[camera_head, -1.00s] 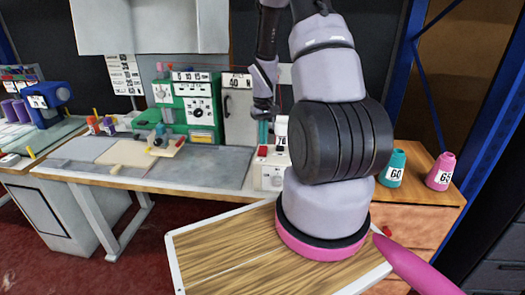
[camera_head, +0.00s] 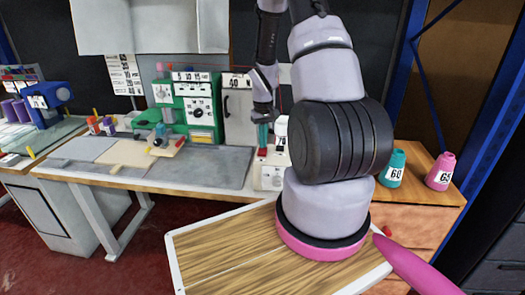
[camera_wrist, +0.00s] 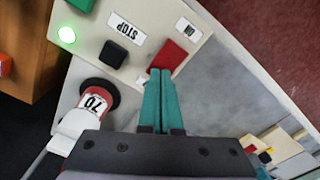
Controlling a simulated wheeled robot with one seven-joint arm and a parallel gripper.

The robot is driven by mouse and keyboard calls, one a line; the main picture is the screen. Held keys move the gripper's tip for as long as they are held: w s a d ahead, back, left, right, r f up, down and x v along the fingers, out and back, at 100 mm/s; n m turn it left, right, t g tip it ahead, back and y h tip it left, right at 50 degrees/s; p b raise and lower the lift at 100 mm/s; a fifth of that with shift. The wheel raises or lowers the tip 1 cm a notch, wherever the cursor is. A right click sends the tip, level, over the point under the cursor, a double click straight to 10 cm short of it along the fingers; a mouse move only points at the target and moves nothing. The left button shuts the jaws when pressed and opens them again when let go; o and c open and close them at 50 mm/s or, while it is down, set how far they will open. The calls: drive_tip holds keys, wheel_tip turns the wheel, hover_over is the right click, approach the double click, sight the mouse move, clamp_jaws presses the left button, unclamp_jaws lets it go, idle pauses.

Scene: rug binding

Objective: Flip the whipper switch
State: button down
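A cream switch box (camera_wrist: 125,35) fills the upper left of the wrist view. It carries a red button (camera_wrist: 168,56) by an "ON" label, a black button (camera_wrist: 114,54) by a "STOP" label, and a lit green lamp (camera_wrist: 67,35). No part is marked as the whipper switch. My gripper (camera_wrist: 160,74) has its teal fingers together with nothing between them. Their tips are just below the red button; I cannot tell whether they touch it. In the head view, my gripper (camera_head: 263,146) points down at the box (camera_head: 270,177) at the bench's right end.
A red spool marked 70 (camera_wrist: 95,101) stands beside the box. A green machine (camera_head: 200,105) stands behind the grey worktop (camera_head: 200,168). Teal (camera_head: 393,168) and pink (camera_head: 441,172) cones stand on the wooden cabinet at right. The middle of the worktop is clear.

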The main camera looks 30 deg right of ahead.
drive_tip(key=shift+f, duration=0.15)
drive_tip(key=shift+r, duration=3.55)
drive_tip(key=s+a+r+m+t, duration=0.1)
drive_tip(key=s+a+r+t, duration=0.15)
drive_tip(key=r, duration=0.75)
drive_tip(key=s+a+r+m+t, duration=0.1)
drive_tip(key=s+a+r, duration=0.15)
drive_tip(key=r, duration=0.65)
drive_tip(key=s+a+r+t+y, duration=0.1)
drive_tip(key=s+a+r+t, duration=0.1)
drive_tip(key=s+a+r, duration=0.2)
drive_tip(key=s+a+r+m+t+y, duration=0.1)
drive_tip(key=s+a+r, duration=0.3)
drive_tip(key=s+r, duration=0.5)
drive_tip(key=shift+s+a+r+t, duration=0.2)
drive_tip(key=shift+s+t, duration=0.15)
drive_tip(key=shift+s, duration=0.55)
